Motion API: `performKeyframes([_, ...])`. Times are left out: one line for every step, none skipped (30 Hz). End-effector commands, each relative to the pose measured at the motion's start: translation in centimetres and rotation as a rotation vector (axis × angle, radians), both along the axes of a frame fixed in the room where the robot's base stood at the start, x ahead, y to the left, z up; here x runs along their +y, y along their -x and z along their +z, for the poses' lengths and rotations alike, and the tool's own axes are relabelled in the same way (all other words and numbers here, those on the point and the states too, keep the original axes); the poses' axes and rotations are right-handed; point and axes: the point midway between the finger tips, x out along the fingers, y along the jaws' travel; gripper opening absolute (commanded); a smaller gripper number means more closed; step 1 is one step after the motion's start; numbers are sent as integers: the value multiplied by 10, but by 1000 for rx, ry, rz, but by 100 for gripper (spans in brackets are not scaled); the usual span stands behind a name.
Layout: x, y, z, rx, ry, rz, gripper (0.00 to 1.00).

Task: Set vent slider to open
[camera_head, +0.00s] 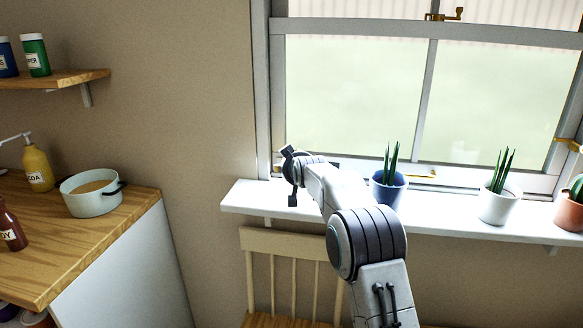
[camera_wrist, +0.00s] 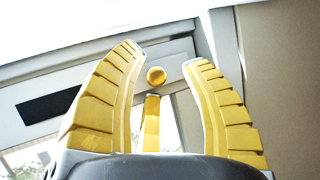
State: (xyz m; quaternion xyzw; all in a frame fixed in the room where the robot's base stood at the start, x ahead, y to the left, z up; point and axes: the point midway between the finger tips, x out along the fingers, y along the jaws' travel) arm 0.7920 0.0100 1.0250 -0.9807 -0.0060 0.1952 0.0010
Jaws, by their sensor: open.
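In the wrist view my gripper (camera_wrist: 163,58) is open, its two yellow ribbed fingers spread wide. A small round brass knob (camera_wrist: 155,76) shows between the fingertips, on a pale plate of the window frame. It looks like the vent slider's knob, and nothing grips it. A dark slot (camera_wrist: 48,105) in the same plate lies to the left of the knob, partly behind the left finger. A brass bar (camera_wrist: 150,122) shows below the knob between the fingers.
The white sill (camera_head: 245,196) runs below the window. A blue pot (camera_head: 389,191) with a plant stands close right of my arm. A white pot (camera_head: 498,205) and a terracotta pot (camera_head: 569,212) stand farther right. A chair (camera_head: 285,243) stands below the sill.

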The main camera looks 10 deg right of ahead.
Motion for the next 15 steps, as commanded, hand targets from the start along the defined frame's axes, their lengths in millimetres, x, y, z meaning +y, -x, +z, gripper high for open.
performKeyframes([0, 1, 1, 0, 0, 0, 42])
performKeyframes([0, 2, 1, 0, 0, -1, 42])
performKeyframes([0, 4, 3, -1, 0, -1, 42])
performKeyframes([0, 6, 4, -1, 0, -1, 42])
performKeyframes([-1, 8, 5, -1, 0, -1, 42])
performKeyframes([-1, 11, 6, 0, 0, -1, 42])
performKeyframes([-1, 14, 7, 0, 0, -1, 42])
performKeyframes([-1, 17, 9, -1, 0, 0, 42])
performKeyframes([-1, 21, 10, -1, 0, 0, 42])
performKeyframes([-1, 24, 12, -1, 0, 0, 42])
performKeyframes([-1, 28, 12, 0, 0, 0, 42])
performKeyframes([-1, 33, 15, -1, 0, 0, 42])
performKeyframes([0, 37, 17, -2, 0, 0, 42])
performKeyframes([0, 41, 19, -2, 0, 0, 42])
performKeyframes([-1, 47, 21, -1, 0, 0, 42])
